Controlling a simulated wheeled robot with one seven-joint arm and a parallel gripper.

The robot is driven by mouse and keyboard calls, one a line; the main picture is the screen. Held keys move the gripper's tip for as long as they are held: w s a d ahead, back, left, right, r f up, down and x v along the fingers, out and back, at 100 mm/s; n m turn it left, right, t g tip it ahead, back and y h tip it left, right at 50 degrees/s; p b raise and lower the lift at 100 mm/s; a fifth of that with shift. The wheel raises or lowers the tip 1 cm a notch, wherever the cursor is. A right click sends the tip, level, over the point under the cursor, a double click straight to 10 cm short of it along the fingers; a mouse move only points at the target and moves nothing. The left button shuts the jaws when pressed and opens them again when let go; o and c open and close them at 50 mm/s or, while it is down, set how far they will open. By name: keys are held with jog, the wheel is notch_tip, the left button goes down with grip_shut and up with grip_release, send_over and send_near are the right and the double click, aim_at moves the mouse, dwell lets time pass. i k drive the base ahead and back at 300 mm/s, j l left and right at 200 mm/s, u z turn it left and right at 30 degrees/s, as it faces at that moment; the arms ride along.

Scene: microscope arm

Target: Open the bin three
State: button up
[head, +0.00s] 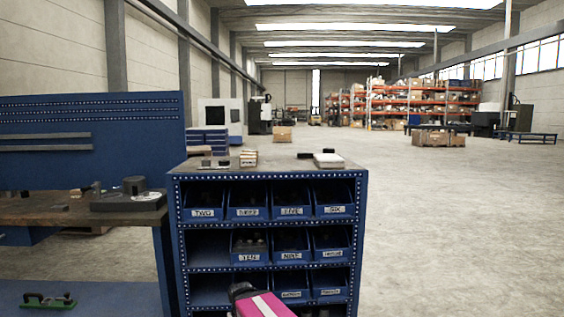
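A blue bin (248,201) sits second from the left in the top row of a blue shelf unit (362,225). Its white label is blurred but seems to read THREE. Its front is in line with the bins beside it. A bin labelled TWO (203,203) is on its left, and bins that seem to read FIVE (292,201) and SIX (334,200) are on its right. A magenta and black part of my arm shows at the bottom, below and in front of the shelf. My gripper's fingers are not visible.
Lower rows hold more labelled bins and some empty spaces. Small boxes (249,158) and a white item (328,160) lie on the unit's top. A workbench (70,210) with a dark device (128,196) adjoins on the left. The floor (460,230) on the right is clear.

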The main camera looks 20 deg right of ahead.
aim_at(250, 206)
jog(key=i+j+z, duration=0.15)
jog(key=j+z, duration=0.3)
jog(key=i+j+z, duration=0.1)
jog(key=j+z, duration=0.85)
jog(key=j, duration=0.6)
jog(key=k+j+z, duration=0.15)
jog(key=j, duration=1.1)
jog(key=j+z, duration=0.25)
jog(key=j, duration=0.5)
jog(key=j+z, duration=0.3)
jog(key=j, duration=0.45)
jog(key=i, duration=0.05)
